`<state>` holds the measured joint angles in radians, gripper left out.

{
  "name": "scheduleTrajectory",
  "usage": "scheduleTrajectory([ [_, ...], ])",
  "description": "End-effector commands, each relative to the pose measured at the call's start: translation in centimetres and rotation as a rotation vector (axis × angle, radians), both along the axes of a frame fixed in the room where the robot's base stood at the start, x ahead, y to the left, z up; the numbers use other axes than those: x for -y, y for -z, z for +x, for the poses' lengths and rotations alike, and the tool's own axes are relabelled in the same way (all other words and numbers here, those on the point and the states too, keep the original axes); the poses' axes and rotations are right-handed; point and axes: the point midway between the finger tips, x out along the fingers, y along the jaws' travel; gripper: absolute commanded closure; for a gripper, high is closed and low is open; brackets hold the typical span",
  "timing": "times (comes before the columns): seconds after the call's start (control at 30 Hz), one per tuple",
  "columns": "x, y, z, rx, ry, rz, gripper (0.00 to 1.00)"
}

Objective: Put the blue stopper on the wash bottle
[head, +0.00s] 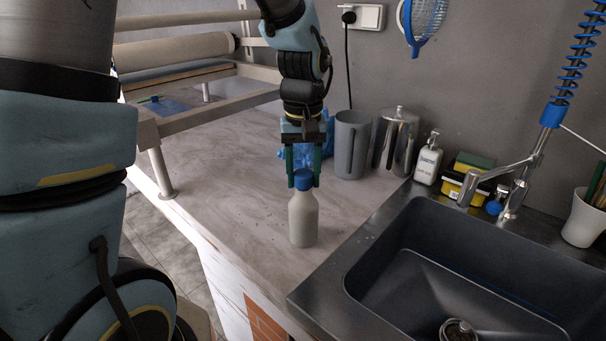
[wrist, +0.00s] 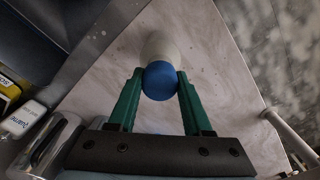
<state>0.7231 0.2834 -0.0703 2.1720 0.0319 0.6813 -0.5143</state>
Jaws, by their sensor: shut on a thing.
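The blue stopper (head: 304,179) is between the green fingers of my gripper (head: 303,178), which is shut on it. The wash bottle (head: 303,219) is pale grey and stands upright on the counter, directly below the stopper. In the head view the stopper appears at the top of the bottle's neck; I cannot tell whether it is seated or just above.
A grey pitcher (head: 351,145), a metal canister (head: 395,140) and a blue crumpled cloth (head: 291,152) stand behind. A sink (head: 440,275) with a tap (head: 490,181) lies to the right. A soap bottle (head: 428,160) is by the wall. The counter left of the bottle is clear.

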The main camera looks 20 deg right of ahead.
Motion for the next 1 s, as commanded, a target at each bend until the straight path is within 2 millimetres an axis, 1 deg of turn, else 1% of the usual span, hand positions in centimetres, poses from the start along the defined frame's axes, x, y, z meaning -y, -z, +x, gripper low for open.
scheduleTrajectory([
  [0.03,-0.31,0.98,-0.36,-0.013,0.000,0.011,1.00],
  [0.47,-0.34,1.28,-0.39,-0.014,0.000,0.013,1.00],
  [0.5,-0.34,1.29,-0.39,-0.014,0.000,0.013,0.46],
  [0.57,-0.33,1.30,-0.38,-0.014,0.000,0.013,0.39],
  [0.6,-0.33,1.31,-0.38,-0.014,0.000,0.013,0.49],
  [0.77,-0.35,1.33,-0.37,-0.014,0.000,0.013,0.31],
  [1.0,-0.39,1.34,-0.36,-0.015,-0.001,0.013,0.30],
])
